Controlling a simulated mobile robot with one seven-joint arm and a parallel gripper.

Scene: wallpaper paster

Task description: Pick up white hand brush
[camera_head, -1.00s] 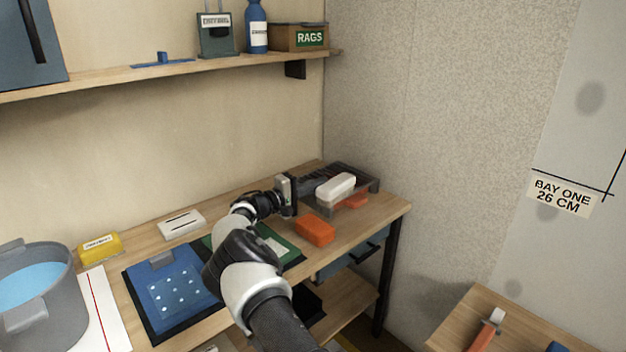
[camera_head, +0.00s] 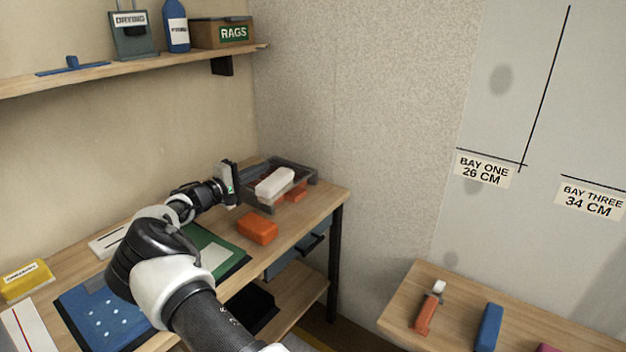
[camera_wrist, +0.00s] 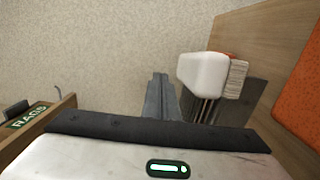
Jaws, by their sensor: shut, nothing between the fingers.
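The white hand brush (camera_head: 274,182) is a pale rounded block lying in the dark tray (camera_head: 312,182) at the far right end of the workbench. In the wrist view the brush (camera_wrist: 203,74) is right of centre, with a pale ribbed part at its right side. My gripper (camera_wrist: 160,78) is shut and empty, its fingers together left of the brush and apart from it. In the head view my gripper (camera_head: 231,183) is just left of the tray, above the bench; its fingertips are hard to make out there.
An orange block (camera_head: 257,228) lies on the bench in front of the tray, and another orange piece (camera_head: 297,195) shows beside the brush. A shelf (camera_head: 130,68) with a rags box (camera_head: 222,33) runs above. A side table (camera_head: 400,325) stands at right.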

